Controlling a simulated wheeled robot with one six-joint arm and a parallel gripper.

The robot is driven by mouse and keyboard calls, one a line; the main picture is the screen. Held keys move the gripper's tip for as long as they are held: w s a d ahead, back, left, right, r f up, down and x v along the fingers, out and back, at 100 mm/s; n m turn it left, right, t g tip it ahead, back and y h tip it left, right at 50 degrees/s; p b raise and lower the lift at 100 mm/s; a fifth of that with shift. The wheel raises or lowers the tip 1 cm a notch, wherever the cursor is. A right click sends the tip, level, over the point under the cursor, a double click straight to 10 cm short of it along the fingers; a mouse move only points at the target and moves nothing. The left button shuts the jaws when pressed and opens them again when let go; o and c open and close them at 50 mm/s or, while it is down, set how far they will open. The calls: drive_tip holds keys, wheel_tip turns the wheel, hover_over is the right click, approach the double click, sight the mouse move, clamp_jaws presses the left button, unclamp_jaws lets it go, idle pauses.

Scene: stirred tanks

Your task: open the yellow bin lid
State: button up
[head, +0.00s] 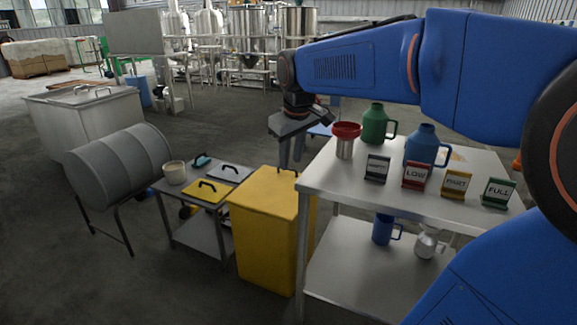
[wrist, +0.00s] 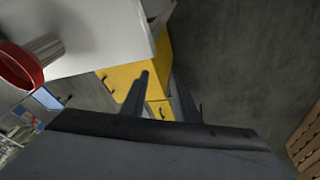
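The yellow bin (head: 262,245) stands between the white table and the low grey side table, its yellow top flat and closed. In the wrist view the yellow bin (wrist: 125,72) shows beside the table edge, with a small dark handle on its yellow surface at the left. My gripper (head: 291,160) hangs with its fingers pointing down above the bin's far right part, near the table edge. In the wrist view my gripper (wrist: 163,80) has its two fingers apart with nothing between them. The fingers hide part of the yellow surfaces. I cannot tell whether they touch the bin.
The white table (head: 330,180) is close on the right, holding a red-rimmed container (head: 346,140), jugs and several label stands. The low table (head: 205,225) at left holds a yellow plate with a black handle (head: 207,192). A grey drum (head: 118,165) stands farther left.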

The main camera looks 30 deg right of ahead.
drive_tip(key=w+d+f+n+g, duration=0.15)
drive_tip(key=w+d, duration=0.35)
drive_tip(key=w, duration=0.7)
drive_tip(key=w+d+f+n, duration=0.15)
drive_tip(key=w+d, duration=0.25)
drive_tip(key=w, duration=0.7)
drive_tip(key=w+d+f+n+g, duration=0.1)
drive_tip(key=w+d+f, duration=0.3)
drive_tip(key=w, duration=0.8)
drive_tip(key=w+d+f+h, duration=0.1)
drive_tip(key=w+d+f, duration=0.5)
drive_tip(key=w, duration=0.2)
drive_tip(key=shift+n, duration=0.4)
drive_tip(key=d+f, duration=0.1)
drive_tip(key=f, duration=0.4)
drive_tip(key=w+d+f, duration=0.1)
drive_tip(key=f, duration=1)
drive_tip(key=shift+w+d+f, duration=0.3)
drive_tip(key=shift+d, duration=0.1)
clamp_jaws()
